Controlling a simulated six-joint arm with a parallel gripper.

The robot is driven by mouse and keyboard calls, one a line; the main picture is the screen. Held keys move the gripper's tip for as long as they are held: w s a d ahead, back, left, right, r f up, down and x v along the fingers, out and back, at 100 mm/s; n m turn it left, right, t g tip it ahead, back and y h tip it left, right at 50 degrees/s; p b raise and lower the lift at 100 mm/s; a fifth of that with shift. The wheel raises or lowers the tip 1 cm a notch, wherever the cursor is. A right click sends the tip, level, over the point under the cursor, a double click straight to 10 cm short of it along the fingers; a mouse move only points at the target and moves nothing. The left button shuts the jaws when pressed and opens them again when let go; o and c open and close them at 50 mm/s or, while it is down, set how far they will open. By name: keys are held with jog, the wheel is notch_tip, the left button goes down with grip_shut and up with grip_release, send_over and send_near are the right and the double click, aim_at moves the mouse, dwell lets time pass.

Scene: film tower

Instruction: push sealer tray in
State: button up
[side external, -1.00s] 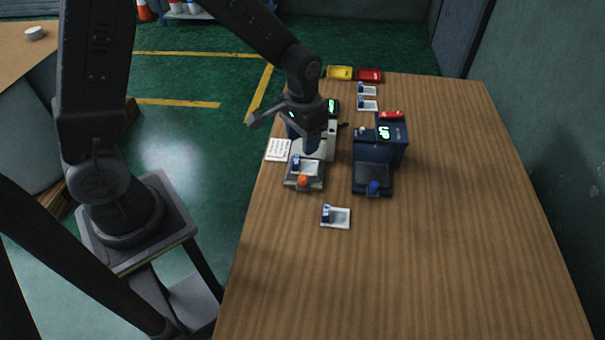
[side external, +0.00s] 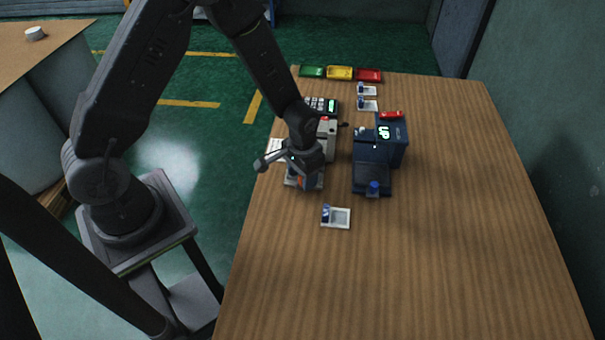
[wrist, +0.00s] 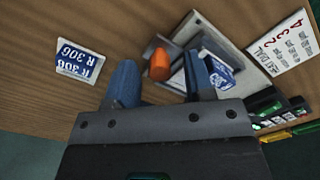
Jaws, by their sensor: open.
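The sealer (side external: 328,140) is the light grey machine at the left of the table, with its tray (side external: 289,183) out toward the near side. My gripper (side external: 307,179) is low over the tray and hides most of it. In the wrist view the tray's orange knob (wrist: 160,65) shows between my two blue fingers, which are open with gaps to it. I cannot tell whether either finger touches it. A white pouch with a blue label (wrist: 221,70) lies on the tray, partly behind the right finger.
A dark blue machine (side external: 394,150) reading "UP", with a blue knob (side external: 374,187), stands close on the right. A loose labelled pouch (side external: 337,217) lies nearer; it also shows in the wrist view (wrist: 80,60). Green (side external: 312,71), yellow (side external: 340,73) and red (side external: 369,75) bins stand behind. The table's near part is clear.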

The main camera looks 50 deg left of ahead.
jog(key=shift+c, duration=0.3)
grip_shut()
jog(key=w+a, duration=0.2)
jog(key=a, duration=0.1)
jog(key=shift+w, duration=0.4)
jog(key=shift+o, duration=0.3)
grip_release()
jog(key=shift+d, duration=0.1)
notch_tip(320, 180, up, 14)
